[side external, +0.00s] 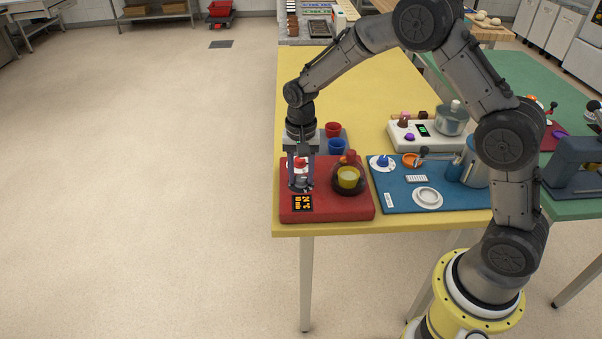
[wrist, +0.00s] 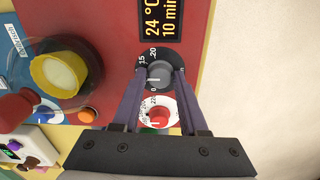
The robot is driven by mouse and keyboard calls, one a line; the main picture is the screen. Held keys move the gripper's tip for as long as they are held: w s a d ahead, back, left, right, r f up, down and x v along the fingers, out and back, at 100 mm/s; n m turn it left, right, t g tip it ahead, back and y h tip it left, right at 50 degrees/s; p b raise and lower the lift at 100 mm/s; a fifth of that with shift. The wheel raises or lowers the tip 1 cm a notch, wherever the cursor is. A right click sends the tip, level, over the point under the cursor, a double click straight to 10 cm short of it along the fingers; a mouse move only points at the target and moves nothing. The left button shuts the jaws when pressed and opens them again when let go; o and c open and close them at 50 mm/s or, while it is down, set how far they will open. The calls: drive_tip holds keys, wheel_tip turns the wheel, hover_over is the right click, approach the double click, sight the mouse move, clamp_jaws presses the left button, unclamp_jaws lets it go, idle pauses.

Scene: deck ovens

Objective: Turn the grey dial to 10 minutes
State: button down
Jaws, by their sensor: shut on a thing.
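The grey dial (wrist: 158,73) sits on a black numbered disc on the red unit (side external: 343,207). My gripper (wrist: 159,76) points down at it, with one finger on each side, shut on the dial. In the side external view, my gripper (side external: 301,182) stands over the left part of the red unit and its fingers partly hide the dial. The orange display (wrist: 163,20) reads 24 °C and 10 min. A red dial (wrist: 158,115) on a white disc lies between the fingers, nearer the gripper body, and is not held.
Red (side external: 333,129) and blue (side external: 337,146) cups stand behind. A blue board (side external: 395,199) with a white ring lies to the right. The yellow table is clear farther back.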

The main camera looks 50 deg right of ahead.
sight(301, 177)
drive_tip(key=shift+r, duration=0.1)
drive_tip(key=shift+c, duration=2.2)
unclamp_jaws()
wheel_tip(301, 177, up, 14)
